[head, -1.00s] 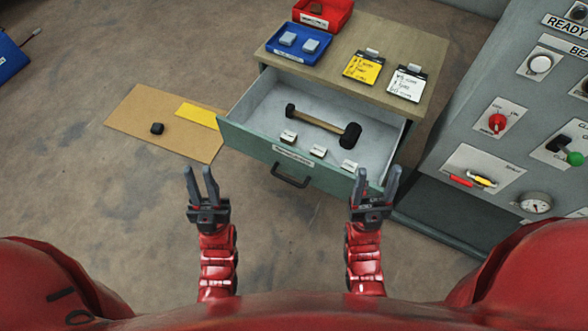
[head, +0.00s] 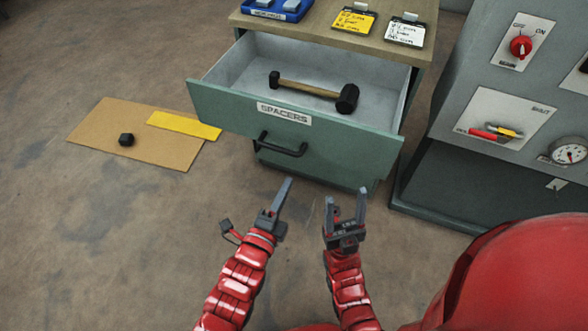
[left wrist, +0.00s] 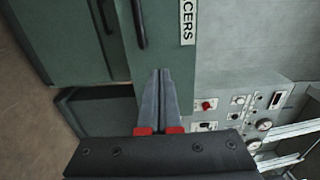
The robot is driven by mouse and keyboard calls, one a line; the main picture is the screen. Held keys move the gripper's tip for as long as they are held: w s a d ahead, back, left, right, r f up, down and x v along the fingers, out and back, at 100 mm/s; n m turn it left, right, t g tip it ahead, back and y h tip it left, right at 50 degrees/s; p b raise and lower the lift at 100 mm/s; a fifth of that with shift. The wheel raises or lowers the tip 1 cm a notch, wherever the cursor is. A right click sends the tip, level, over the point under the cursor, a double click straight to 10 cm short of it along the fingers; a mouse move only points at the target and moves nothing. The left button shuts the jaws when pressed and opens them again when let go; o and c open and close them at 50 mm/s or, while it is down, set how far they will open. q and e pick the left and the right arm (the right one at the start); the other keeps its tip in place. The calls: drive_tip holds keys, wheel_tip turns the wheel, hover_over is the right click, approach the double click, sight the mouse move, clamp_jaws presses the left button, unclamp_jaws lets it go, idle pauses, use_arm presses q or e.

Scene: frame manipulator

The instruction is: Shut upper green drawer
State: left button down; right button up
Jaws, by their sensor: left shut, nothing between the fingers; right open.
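The upper green drawer (head: 330,136) is pulled out of the cabinet, with a "SPACERS" label (head: 284,113) and a dark bar handle (head: 281,147) on its front. A hammer (head: 310,92) with a wooden shaft and black head lies inside it. My left gripper (head: 284,184) is shut and empty, in front of and below the drawer front, apart from it. In the left wrist view its closed fingers (left wrist: 162,95) point toward the green front, with the drawer handle (left wrist: 138,22) above them. My right gripper (head: 346,208) is open and empty, right of the left one.
The wooden cabinet top (head: 330,27) holds a blue tray (head: 276,8), a yellow card (head: 353,22) and a white card (head: 405,32). A grey control panel (head: 470,75) stands to the right. A cardboard sheet (head: 110,125) lies on the floor at left.

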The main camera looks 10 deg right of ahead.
sight(310, 137)
use_arm(q)
drive_tip(key=x, duration=1.3)
drive_tip(key=shift+w+d, duration=0.1)
drive_tip(key=shift+w+d+r, duration=0.1)
drive_tip(key=shift+w+d, duration=0.05)
drive_tip(key=shift+w, duration=0.05)
